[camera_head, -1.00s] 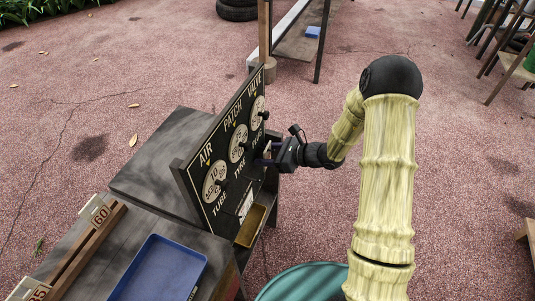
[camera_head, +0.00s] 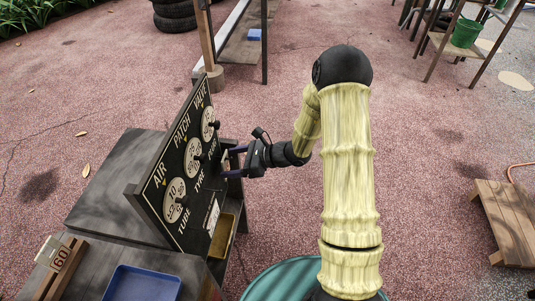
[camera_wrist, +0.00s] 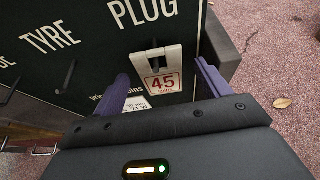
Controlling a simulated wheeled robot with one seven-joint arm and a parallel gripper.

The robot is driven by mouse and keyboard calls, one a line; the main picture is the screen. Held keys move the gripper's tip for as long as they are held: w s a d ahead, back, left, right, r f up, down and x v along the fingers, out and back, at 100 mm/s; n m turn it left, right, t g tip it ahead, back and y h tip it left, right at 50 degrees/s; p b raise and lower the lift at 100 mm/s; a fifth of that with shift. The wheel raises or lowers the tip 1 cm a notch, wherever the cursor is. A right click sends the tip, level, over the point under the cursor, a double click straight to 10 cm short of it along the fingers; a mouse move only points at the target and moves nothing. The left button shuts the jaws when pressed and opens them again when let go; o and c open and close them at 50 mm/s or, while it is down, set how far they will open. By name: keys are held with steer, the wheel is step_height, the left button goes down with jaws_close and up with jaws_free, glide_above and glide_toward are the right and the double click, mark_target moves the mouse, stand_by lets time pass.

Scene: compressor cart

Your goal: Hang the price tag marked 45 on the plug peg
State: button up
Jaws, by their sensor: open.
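The price tag marked 45 (camera_wrist: 162,76) is a pale plate with red figures. In the wrist view it hangs against the black board (camera_wrist: 88,62), below the word PLUG. The dark plug peg (camera_wrist: 155,43) shows at the tag's top edge and appears to pass through it. My gripper (camera_wrist: 161,70) is open, with one purple finger on each side of the tag and gaps between. In the head view my gripper (camera_head: 230,162) is at the board's right side, where the tag is hard to make out.
A bare tyre peg (camera_wrist: 68,77) sticks out left of the tag. A lower sign is partly hidden behind the tag and gripper. The cart carries a blue tray (camera_head: 143,284) and a rack with a 60 tag (camera_head: 59,257). Open paving lies to the right.

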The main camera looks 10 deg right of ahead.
steer(key=p+v, duration=0.2)
steer(key=v, duration=1.2)
steer(key=shift+d, duration=0.2)
steer(key=shift+r, duration=0.1)
steer(key=s+r+n+g+h, duration=0.3)
steer(key=s+n+g+h, duration=0.4)
steer(key=s+n, duration=0.6)
step_height(320, 180, up, 31)
steer(key=s+d+n+t+h+p, duration=0.1)
steer(key=n+t+h+p, duration=0.4)
steer(key=p, duration=2.1)
steer(key=n, duration=0.4)
steer(key=shift+d+f+h, duration=0.15)
steer(key=shift+d+h, duration=0.25)
